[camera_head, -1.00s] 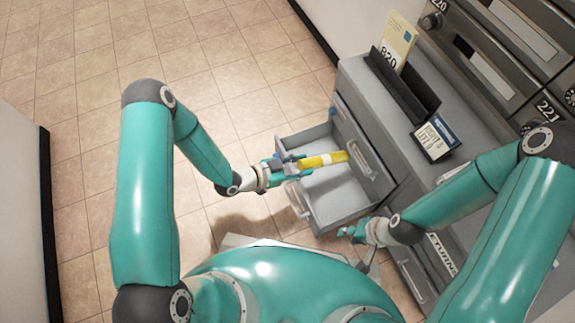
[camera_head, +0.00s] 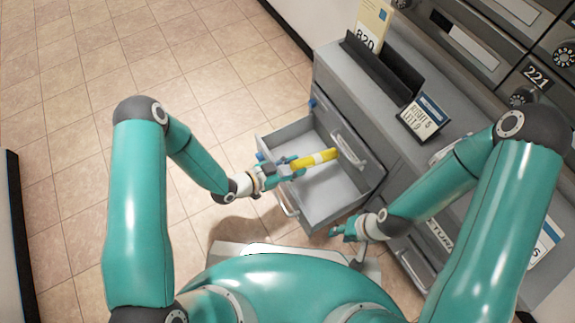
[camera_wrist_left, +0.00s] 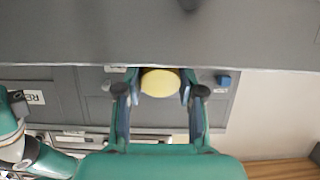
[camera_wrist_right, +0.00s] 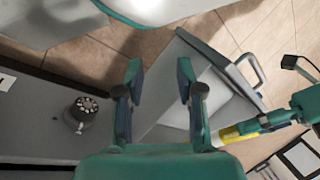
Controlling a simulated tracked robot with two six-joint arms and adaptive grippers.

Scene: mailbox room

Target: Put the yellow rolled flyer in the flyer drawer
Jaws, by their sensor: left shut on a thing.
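The yellow rolled flyer (camera_head: 316,159) has a pale band around its middle. My left gripper (camera_head: 290,167) is shut on its near end and holds it lengthwise over the open flyer drawer (camera_head: 327,189). In the left wrist view the flyer (camera_wrist_left: 160,82) shows end-on between the fingers. The drawer is pulled out of the grey cabinet and its visible floor looks empty. I cannot tell the flyer's exact height above that floor. My right gripper (camera_wrist_right: 160,86) is open and empty, near the drawer's right side.
A black sorter (camera_head: 383,70) with an upright yellow card stands on the cabinet top, beside a small sign (camera_head: 422,117). Numbered mailboxes with dials line the wall at right. Tiled floor (camera_head: 70,75) lies free to the left.

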